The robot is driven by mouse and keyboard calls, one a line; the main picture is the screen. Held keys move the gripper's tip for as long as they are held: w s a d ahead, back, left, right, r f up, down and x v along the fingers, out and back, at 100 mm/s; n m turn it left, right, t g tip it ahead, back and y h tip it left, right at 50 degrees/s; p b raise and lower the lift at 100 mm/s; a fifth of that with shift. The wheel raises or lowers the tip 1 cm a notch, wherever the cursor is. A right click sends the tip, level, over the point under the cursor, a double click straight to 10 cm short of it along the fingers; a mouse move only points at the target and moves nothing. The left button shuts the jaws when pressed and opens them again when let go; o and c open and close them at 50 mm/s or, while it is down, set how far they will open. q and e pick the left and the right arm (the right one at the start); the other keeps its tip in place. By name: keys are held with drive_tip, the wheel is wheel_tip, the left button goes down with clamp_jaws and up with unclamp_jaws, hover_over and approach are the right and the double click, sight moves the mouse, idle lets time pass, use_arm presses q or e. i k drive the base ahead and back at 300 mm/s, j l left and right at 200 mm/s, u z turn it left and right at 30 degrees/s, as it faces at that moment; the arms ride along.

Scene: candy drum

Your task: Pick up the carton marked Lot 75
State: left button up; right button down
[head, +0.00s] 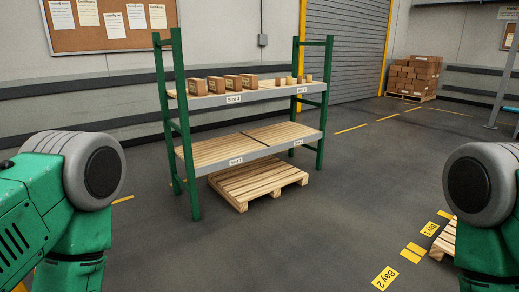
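Several brown cartons stand in a row on the left half of the green rack's upper shelf, among them the leftmost carton (197,87) and the rightmost of that group (249,81). Several smaller cartons (280,82) stand on the right half of the same shelf. The lot markings are too small to read, so I cannot tell which one is Lot 75. Green and grey links of my two arms show at the left and right edges. Neither gripper is in view.
The rack's lower shelf (225,151) is empty. An empty wooden pallet (252,182) lies partly beneath it. Another pallet (444,241) is at right by yellow Bay markings (384,278). Stacked boxes (415,74) stand far right. The floor (290,240) before the rack is clear.

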sight(196, 86)
drive_tip(key=i, duration=2.55)
